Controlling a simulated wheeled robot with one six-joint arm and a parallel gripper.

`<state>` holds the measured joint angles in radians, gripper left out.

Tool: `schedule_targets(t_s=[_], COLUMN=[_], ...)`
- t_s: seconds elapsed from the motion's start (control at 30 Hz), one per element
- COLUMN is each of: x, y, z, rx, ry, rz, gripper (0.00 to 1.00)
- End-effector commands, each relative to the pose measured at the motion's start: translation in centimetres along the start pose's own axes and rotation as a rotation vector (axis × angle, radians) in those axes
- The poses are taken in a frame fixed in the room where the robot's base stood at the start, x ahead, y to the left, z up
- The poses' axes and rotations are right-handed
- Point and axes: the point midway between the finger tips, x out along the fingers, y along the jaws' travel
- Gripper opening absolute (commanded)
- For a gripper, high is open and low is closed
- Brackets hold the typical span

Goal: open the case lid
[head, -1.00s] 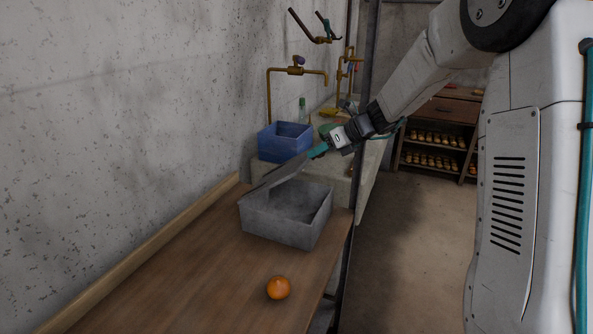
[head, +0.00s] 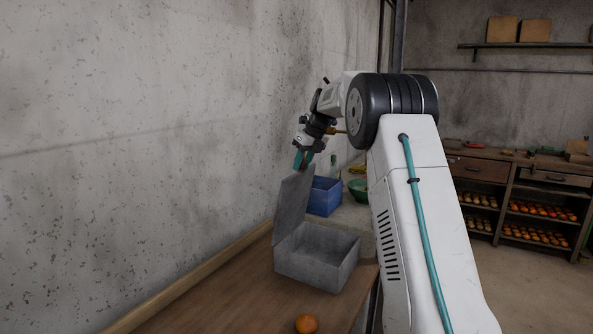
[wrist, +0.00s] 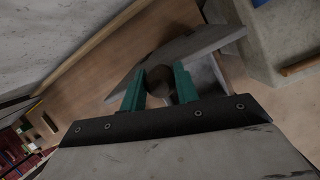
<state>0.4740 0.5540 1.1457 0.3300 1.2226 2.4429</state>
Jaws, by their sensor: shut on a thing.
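The grey metal case (head: 312,272) stands on the wooden bench, its inside visible and empty as far as I can see. Its lid (head: 293,210) stands steeply raised, close to upright, along the case's left side. My gripper (head: 303,160), with teal fingers, is at the lid's top edge and shut on it. In the wrist view the fingers of my gripper (wrist: 160,85) have a dark brown rounded part between them, with the grey lid (wrist: 200,42) just beyond. The exact contact is partly hidden by the fingers.
An orange (head: 306,324) lies on the wooden bench (head: 215,300) in front of the case. A blue crate (head: 324,197) and a green bowl (head: 358,188) stand behind the case. The concrete wall (head: 150,130) runs close along the left.

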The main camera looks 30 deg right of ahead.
Motion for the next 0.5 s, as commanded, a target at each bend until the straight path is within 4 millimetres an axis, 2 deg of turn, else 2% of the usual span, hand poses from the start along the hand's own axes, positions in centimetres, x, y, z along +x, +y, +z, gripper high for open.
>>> schedule_targets(t_s=[0.03,0.3,0.5], x=[0.1,1.1,1.6], y=[0.3,1.5,1.9], z=[0.9,3.9,4.9], rx=[-0.003,-0.011,-0.008], ry=[-0.005,0.053,0.101], rz=[0.0,-0.014,-0.031], gripper=[0.0,0.0,0.0])
